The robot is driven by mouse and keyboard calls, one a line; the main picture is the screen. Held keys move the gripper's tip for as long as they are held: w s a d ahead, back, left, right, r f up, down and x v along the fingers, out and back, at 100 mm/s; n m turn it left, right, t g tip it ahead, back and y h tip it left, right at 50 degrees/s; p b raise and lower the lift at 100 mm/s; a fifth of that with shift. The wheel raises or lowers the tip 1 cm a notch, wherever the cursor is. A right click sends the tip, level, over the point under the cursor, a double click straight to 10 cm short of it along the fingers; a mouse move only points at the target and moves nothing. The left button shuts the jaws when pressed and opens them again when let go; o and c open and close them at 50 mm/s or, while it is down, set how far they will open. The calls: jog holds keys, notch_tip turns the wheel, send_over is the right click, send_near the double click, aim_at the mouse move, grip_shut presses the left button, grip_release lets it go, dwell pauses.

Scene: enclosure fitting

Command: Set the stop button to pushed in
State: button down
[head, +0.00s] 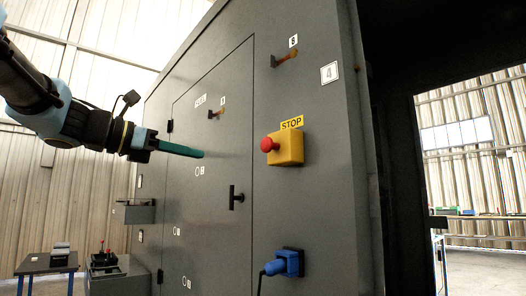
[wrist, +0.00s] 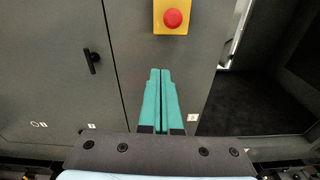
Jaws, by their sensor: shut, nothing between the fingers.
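The stop button is a red mushroom head (head: 267,144) on a yellow box (head: 289,148), under a yellow STOP label (head: 291,123) on the grey enclosure. In the head view the red head stands out from the box on its left side. The wrist view shows the red head (wrist: 172,19) on its yellow box at the top of the picture. My gripper (head: 201,154), with teal fingers, is to the left of the button and apart from it. In the wrist view its fingertips (wrist: 161,72) are together and empty, below the button.
A black door handle (head: 236,197) is on the enclosure door, left of the button. A small lever (head: 284,60) is above, and a blue plug (head: 284,263) with a cable is below. A dark opening lies to the right. The space before the button looks clear.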

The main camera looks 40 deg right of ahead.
aim_at(263, 144)
jog(key=shift+g+h, duration=0.4)
jog(key=shift+h, duration=0.2)
jog(key=r, duration=0.1)
jog(key=s+r, duration=0.1)
jog(key=d+r, duration=0.1)
jog(key=r, duration=0.1)
jog(key=shift+s, duration=0.35)
jog(key=shift+d, duration=0.1)
jog(key=d+p, duration=0.1)
jog(key=d, duration=0.3)
jog(key=s+d+p, duration=0.1)
jog(key=d, duration=0.3)
jog(key=d+p, duration=0.2)
jog(key=d, duration=0.2)
jog(key=shift+s+d, duration=0.2)
jog(key=shift+d, duration=0.65)
jog(key=shift+s+d+f, duration=0.1)
jog(key=shift+d, duration=0.75)
